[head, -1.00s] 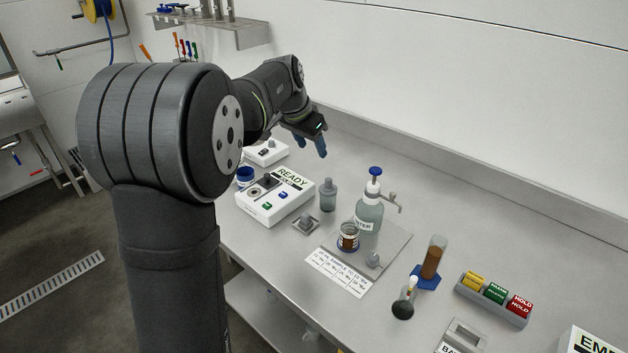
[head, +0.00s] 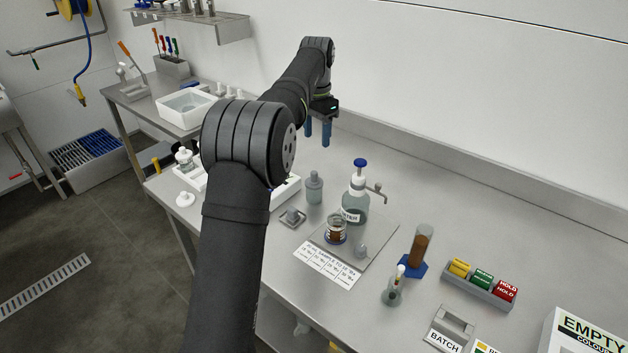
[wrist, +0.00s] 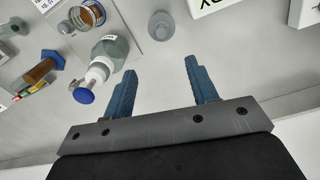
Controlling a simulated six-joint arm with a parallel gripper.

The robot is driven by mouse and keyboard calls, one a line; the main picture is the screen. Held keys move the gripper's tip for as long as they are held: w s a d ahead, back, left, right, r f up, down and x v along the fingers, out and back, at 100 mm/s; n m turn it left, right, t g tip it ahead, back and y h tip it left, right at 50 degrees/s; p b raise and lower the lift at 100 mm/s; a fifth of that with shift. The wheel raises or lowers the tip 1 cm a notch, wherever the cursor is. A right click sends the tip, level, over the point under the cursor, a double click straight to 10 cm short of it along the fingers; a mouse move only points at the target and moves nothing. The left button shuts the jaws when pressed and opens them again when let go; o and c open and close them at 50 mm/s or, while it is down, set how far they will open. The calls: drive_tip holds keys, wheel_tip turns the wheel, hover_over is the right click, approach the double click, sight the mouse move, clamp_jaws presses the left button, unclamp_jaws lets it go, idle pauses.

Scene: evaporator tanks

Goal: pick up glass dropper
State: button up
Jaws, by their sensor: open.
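I cannot make the dropper out clearly in the wrist view. My gripper (head: 318,136) is open and empty, fingers pointing down, above the back of the bench, well left of and behind the dropper. In the wrist view my gripper (wrist: 160,68) shows its two blue fingers wide apart, with nothing between them but the bench.
A blue-capped wash bottle (head: 356,200), a grey stoppered bottle (head: 314,190) and a jar of brown liquid (head: 335,232) stand between my gripper and the dropper. A coloured label block (head: 481,285) and a BATCH holder (head: 452,329) lie to the right. The bench's back strip is clear.

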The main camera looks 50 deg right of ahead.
sight(314, 172)
wheel_tip(314, 172, down, 8)
drive_tip(key=shift+f, duration=0.2)
drive_tip(key=shift+w+a+f, duration=0.15)
drive_tip(key=shift+f, duration=1.15)
drive_tip(key=shift+w+a+f, duration=0.1)
drive_tip(key=shift+a+f, duration=0.05)
drive_tip(key=shift+f, duration=1.15)
drive_tip(key=c, duration=1)
drive_tip(key=shift+c, duration=0.2)
wheel_tip(314, 172, up, 10)
drive_tip(key=shift+r, duration=0.25)
drive_tip(key=shift+s, duration=0.1)
